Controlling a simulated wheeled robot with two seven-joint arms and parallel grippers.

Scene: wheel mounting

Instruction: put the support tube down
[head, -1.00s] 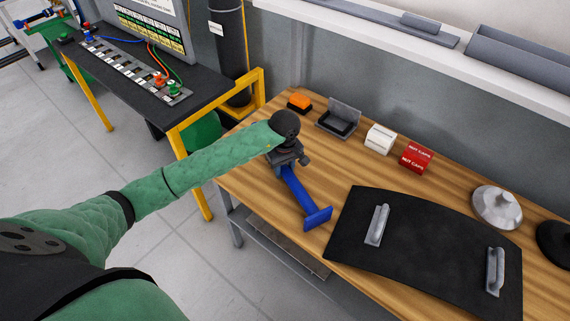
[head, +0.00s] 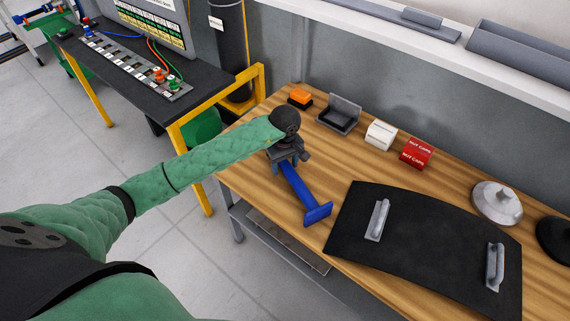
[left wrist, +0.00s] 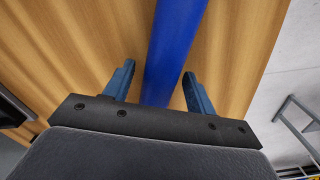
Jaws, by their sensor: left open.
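The blue support tube (head: 298,190) lies on the wooden table (head: 243,187) near its left end, with a flat blue foot (head: 318,213) at its near end. My left gripper (head: 288,163) is at the tube's far end, which the gripper hides in the head view. In the left wrist view the tube (left wrist: 175,45) runs between the two fingers of my left gripper (left wrist: 158,88). The fingers stand apart, with a gap on each side of the tube. My right gripper is in neither view.
A black curved panel with two grey handles (head: 420,250) lies to the right of the tube. Behind are an orange block (head: 300,97), a dark open box (head: 339,115), a white box (head: 381,134) and a red nut caps box (head: 417,152). A black bench (head: 140,85) stands at left.

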